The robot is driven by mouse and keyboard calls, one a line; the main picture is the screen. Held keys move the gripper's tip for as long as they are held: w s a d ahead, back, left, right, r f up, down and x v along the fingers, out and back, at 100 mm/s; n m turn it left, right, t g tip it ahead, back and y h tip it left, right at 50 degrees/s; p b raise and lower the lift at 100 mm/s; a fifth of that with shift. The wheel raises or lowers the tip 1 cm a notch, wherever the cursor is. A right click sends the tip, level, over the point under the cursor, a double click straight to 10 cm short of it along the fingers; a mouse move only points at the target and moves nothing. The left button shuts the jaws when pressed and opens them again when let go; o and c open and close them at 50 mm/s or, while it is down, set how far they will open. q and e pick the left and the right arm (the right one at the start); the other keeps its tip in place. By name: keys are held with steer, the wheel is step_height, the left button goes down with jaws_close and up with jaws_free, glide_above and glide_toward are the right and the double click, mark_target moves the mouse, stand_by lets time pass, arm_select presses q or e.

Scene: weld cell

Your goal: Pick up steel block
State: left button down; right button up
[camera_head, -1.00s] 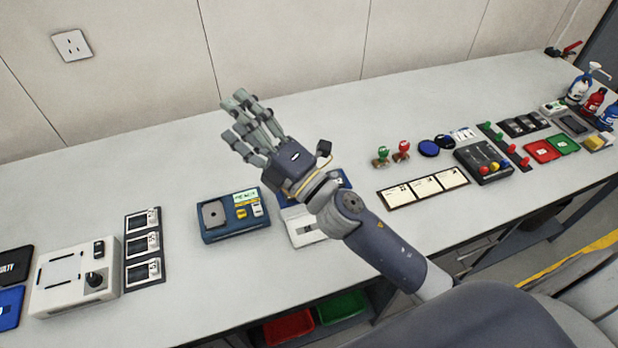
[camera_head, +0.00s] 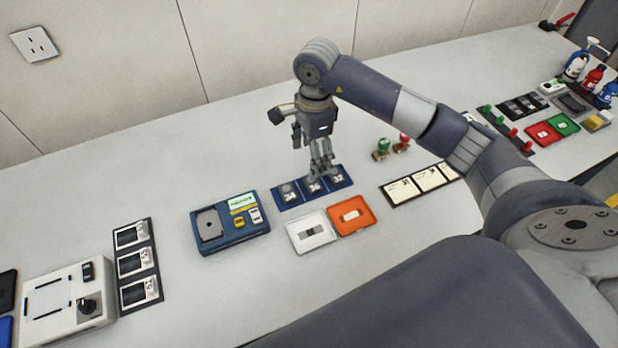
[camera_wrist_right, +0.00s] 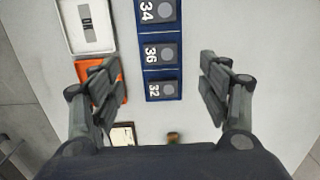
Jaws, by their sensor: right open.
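My right gripper (camera_head: 322,172) points down over the blue strip (camera_head: 288,204), which is marked 34, 36 and 32 with a round grey disc by each number. In the right wrist view my right gripper (camera_wrist_right: 160,62) is open and empty, its fingers on either side of the strip (camera_wrist_right: 146,96). A small grey block with a dark middle (camera_head: 311,230) lies in a white tray (camera_head: 293,240); it also shows in the wrist view (camera_wrist_right: 87,21). I cannot tell for sure which piece is the steel block. My left gripper is out of view.
An orange tray (camera_head: 371,222) with a pale piece sits beside the white tray. A blue case (camera_head: 232,243) stands to the left. Red and green stamps (camera_head: 402,141) and a white card strip (camera_head: 398,194) are to the right. The bench behind is clear.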

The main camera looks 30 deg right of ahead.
steer(key=p, duration=0.2)
glide_above(315, 181)
step_height(315, 181, down, 5)
steer(key=shift+s+a+f, duration=0.1)
steer(key=shift+s, duration=0.05)
step_height(315, 181, down, 5)
steer(key=shift+r+p, duration=0.15)
steer(key=shift+p, duration=1.1)
steer(key=shift+f, duration=0.3)
steer(key=c, duration=1.3)
